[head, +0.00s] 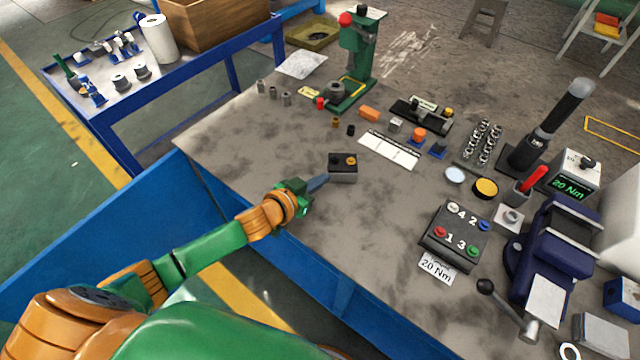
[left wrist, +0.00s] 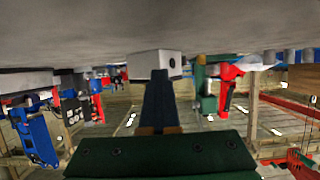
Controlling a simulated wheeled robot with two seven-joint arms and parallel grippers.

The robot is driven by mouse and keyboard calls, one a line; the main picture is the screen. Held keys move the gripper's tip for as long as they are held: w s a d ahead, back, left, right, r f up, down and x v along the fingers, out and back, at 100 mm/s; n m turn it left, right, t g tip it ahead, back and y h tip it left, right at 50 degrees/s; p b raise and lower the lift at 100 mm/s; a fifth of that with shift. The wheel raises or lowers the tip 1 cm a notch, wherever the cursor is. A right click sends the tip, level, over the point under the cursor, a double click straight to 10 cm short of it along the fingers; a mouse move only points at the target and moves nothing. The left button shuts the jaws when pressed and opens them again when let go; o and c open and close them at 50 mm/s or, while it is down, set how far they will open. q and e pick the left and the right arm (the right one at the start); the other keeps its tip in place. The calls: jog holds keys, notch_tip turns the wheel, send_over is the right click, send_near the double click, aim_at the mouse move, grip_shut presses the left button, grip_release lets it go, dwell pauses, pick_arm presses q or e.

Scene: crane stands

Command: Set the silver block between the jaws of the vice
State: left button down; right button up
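A small block (head: 343,168) with a grey front and a dark top with a black and a yellow spot sits on the bench. A plain silver-grey block (head: 601,337) lies at the bottom right, near the blue vice (head: 550,262). I cannot tell for sure which is the task's block. My left gripper (head: 319,183) is low over the bench, its fingertips at the left side of the spotted block. In the left wrist view a pale block (left wrist: 158,64) is just beyond the finger (left wrist: 157,100); one finger hides the other, so its opening is unclear. My right gripper is out of view.
A torque tool (head: 550,125), a red-handled tool (head: 530,182) and a green press (head: 358,60) rise above the bench. The bench centre is mostly clear.

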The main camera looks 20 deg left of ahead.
pick_arm(q)
grip_release()
jog(key=shift+s, duration=0.1)
